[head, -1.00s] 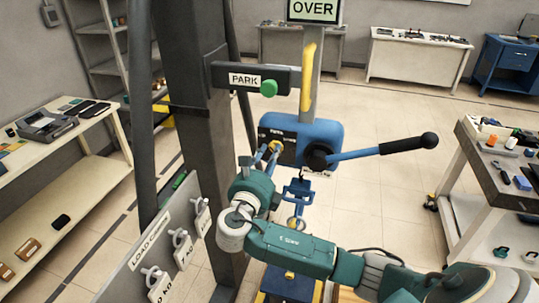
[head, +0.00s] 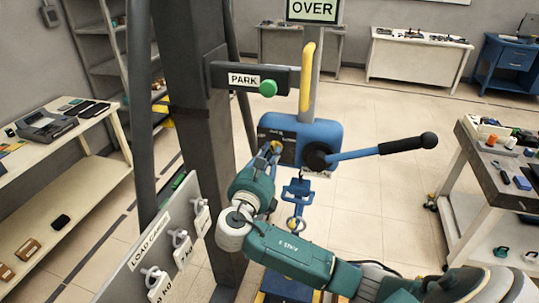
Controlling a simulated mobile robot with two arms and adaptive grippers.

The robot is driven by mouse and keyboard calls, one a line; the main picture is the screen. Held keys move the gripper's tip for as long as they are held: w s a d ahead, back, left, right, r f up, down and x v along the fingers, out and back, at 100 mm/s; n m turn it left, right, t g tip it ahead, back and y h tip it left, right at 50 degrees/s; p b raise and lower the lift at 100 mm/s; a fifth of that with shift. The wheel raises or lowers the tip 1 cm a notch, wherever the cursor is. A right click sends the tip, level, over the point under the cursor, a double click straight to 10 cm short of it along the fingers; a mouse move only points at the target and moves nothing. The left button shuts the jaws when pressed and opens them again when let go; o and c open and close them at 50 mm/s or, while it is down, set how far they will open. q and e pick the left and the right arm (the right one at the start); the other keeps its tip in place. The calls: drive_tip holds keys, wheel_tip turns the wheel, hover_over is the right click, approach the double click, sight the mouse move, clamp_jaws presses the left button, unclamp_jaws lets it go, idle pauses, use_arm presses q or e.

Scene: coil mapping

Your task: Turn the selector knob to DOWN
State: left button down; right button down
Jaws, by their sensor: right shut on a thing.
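The selector knob (head: 276,147) shows as a small yellow part on the left of the blue hoist housing's (head: 323,129) front face. My right gripper (head: 273,152) reaches up to it from below and is shut on it. The gripper's fingers and wrist hide most of the knob and its labels, so I cannot read which position it points to. My left gripper is not in view.
A black-knobbed lever (head: 400,145) sticks out right from the housing. A PARK bar (head: 247,79) with a green knob and a yellow handle (head: 307,76) are above. A blue hook block (head: 298,188) hangs below. Load cards (head: 155,238) hang at lower left.

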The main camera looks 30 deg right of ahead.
drive_tip(key=m, duration=0.3)
drive_tip(key=shift+s, duration=0.1)
drive_tip(key=m, duration=0.2)
drive_tip(key=shift+m+b, duration=0.3)
drive_tip(key=shift+b, duration=0.05)
drive_tip(key=m+b, duration=0.2)
drive_tip(key=m, duration=0.3)
drive_tip(key=shift+s+d, duration=0.15)
drive_tip(key=shift+m, duration=0.3)
drive_tip(key=c, duration=1.6)
unclamp_jaws()
drive_tip(key=shift+c, duration=0.2)
drive_tip(key=shift+r, duration=0.15)
drive_tip(key=shift+s, duration=0.1)
drive_tip(key=v, duration=1.2)
